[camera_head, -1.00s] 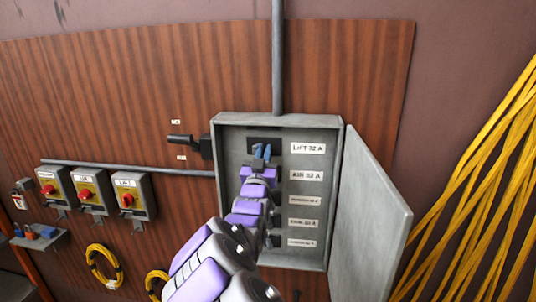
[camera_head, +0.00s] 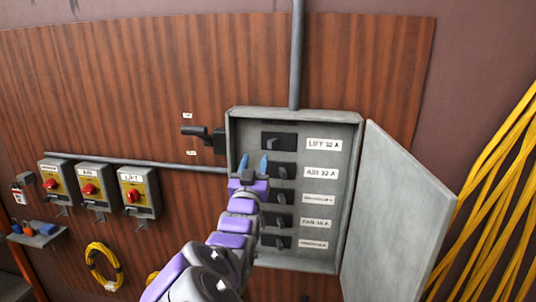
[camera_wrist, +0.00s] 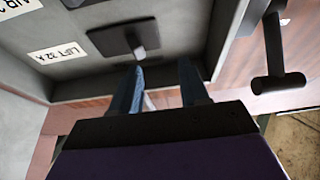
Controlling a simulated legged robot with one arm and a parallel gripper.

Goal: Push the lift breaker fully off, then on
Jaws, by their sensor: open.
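The lift breaker (camera_head: 278,141) is the top black switch in the open grey box, left of the "LIFT 32 A" label (camera_head: 324,145). It also shows in the wrist view as a dark plate (camera_wrist: 110,38) with a small grey toggle (camera_wrist: 138,50). I cannot tell whether the toggle stands at on or off. My gripper (camera_head: 254,164) is open and empty, its two blue fingers apart. It is below and left of the lift breaker, near the box's left edge. In the wrist view the fingers (camera_wrist: 163,88) point toward the box, apart from the toggle.
Several more breakers stand below in the box, including the "AIR 32 A" one (camera_head: 283,172). The box door (camera_head: 397,215) hangs open to the right. A black lever handle (camera_head: 197,131) juts out left of the box. Yellow cables (camera_head: 497,175) hang at far right.

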